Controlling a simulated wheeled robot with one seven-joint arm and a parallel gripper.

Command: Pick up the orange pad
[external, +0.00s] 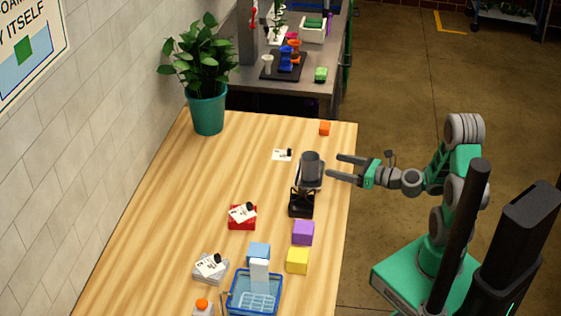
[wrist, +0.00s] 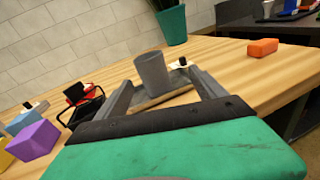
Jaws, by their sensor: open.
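The orange pad (external: 325,128) is a small orange block lying on the wooden table near its far right corner. In the wrist view it shows at the upper right (wrist: 262,47), outside the fingers. My gripper (external: 336,167) is open and empty at the table's right edge, nearer the camera than the pad and apart from it. In the wrist view the open fingers (wrist: 160,82) frame a grey cup (wrist: 152,72) ahead of them, and nothing is held.
Purple (external: 303,232), yellow (external: 297,260) and light blue (external: 258,251) blocks and a blue basket (external: 232,303) are nearer. A potted plant (external: 207,108) stands far left. The table around the pad is clear.

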